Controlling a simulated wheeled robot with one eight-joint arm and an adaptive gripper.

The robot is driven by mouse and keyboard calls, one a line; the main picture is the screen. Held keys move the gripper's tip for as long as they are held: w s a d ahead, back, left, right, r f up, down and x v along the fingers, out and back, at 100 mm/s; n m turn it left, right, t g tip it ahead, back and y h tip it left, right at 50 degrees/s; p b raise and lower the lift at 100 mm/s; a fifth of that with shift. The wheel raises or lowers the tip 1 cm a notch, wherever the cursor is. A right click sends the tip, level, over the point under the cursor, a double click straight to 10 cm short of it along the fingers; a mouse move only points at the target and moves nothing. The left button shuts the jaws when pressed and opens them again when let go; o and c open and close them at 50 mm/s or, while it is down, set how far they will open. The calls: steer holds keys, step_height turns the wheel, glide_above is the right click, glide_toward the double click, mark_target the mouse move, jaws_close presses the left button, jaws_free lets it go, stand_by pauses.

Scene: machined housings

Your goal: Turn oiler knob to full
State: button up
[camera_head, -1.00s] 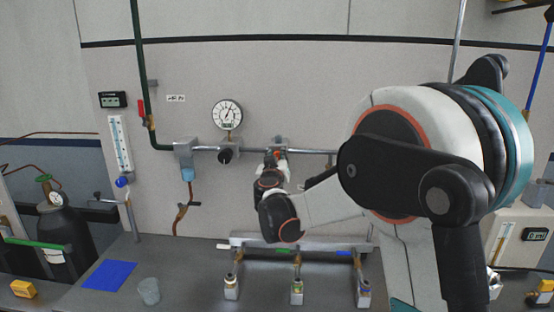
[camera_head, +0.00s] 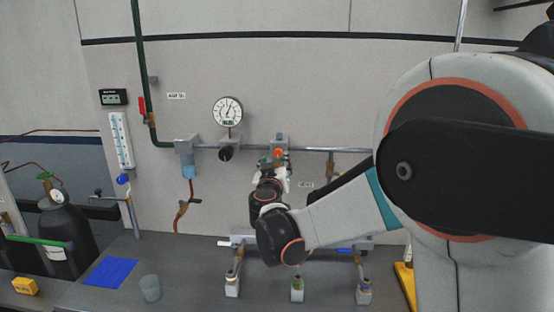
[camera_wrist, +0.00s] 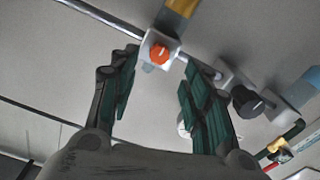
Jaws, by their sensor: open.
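The oiler appears to be the grey block on the wall pipe with an orange-red knob (camera_head: 281,153), right of the gauge in the head view. In the wrist view the knob (camera_wrist: 159,54) sits on a pale block, beyond the fingertips and between their lines, nearer the left finger. My gripper (camera_wrist: 160,72) is open and empty, its two green-padded fingers apart. In the head view my gripper (camera_head: 274,168) is just below the knob, small and partly hidden by my wrist. I see no contact with the knob. The knob's setting cannot be read.
A black knob (camera_head: 226,154) is on the same pipe to the left, below the round gauge (camera_head: 228,111); it also shows in the wrist view (camera_wrist: 247,101). A red-handled valve (camera_head: 142,106) is farther left. A bench manifold (camera_head: 227,240) stands below my arm.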

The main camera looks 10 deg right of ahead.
steer(key=v, duration=0.5)
steer(key=s+d+f+m+g+b, duration=0.1)
steer(key=s+d+f+g, duration=0.3)
steer(key=s, duration=0.5)
steer(key=s+d+f+g+b, duration=0.2)
steer(key=s+d, duration=0.3)
steer(key=s, duration=0.5)
steer(key=s+a+f+n+g+y+b, duration=0.1)
steer(key=s+a+f+g+y, duration=0.1)
steer(key=s+f, duration=0.3)
steer(key=s+a+f+g+y, duration=0.2)
steer(key=s+f, duration=0.3)
steer(key=s, duration=0.7)
steer(key=shift+a+n+y+b, duration=0.35)
steer(key=shift+a+n+y, duration=0.05)
steer(key=shift+a+y, duration=0.4)
steer(key=shift+s, duration=0.1)
steer(key=shift+c, duration=0.5)
